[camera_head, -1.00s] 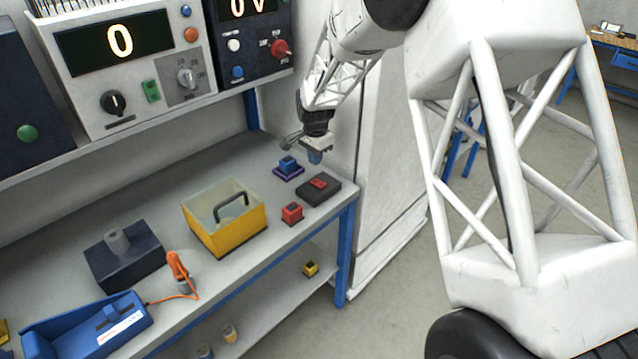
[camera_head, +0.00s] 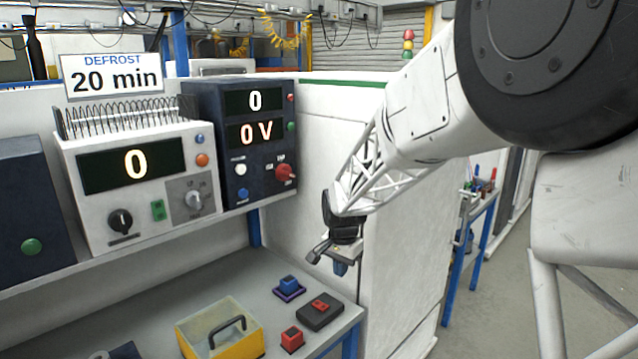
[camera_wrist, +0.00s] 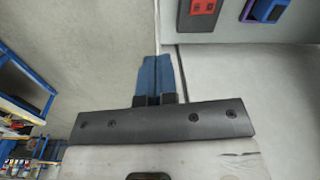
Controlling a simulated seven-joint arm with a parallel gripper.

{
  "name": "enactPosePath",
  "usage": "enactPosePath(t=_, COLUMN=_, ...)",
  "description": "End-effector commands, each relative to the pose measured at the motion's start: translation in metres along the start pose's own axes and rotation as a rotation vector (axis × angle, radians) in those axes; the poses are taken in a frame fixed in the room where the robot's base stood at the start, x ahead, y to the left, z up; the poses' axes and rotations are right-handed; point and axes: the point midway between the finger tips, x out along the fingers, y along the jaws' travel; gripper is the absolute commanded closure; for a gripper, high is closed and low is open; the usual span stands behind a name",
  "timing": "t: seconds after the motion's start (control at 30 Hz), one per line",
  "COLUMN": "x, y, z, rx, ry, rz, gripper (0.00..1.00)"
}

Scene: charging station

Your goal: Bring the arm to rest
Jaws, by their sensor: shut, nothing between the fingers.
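My gripper (camera_head: 341,266) hangs at the end of my white lattice arm, in the air above and to the right of the workbench's right end. In the wrist view its two blue fingers (camera_wrist: 158,76) lie side by side, shut with nothing between them. The gripper touches no object that I can see.
The workbench (camera_head: 215,283) holds a blue block on a purple base (camera_head: 289,287), a dark box with a red top (camera_head: 320,310), a red block (camera_head: 292,338) and a yellow bin (camera_head: 235,348). A white cabinet (camera_head: 400,255) stands close behind my gripper. Instruments with dials (camera_head: 140,180) sit on the shelf.

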Motion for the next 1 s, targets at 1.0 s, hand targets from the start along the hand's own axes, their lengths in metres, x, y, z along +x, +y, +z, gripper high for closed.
enactPosePath(t=1.0, x=-0.125, y=0.221, z=0.144, rx=-0.372, ry=0.109, rz=-0.045, gripper=1.00)
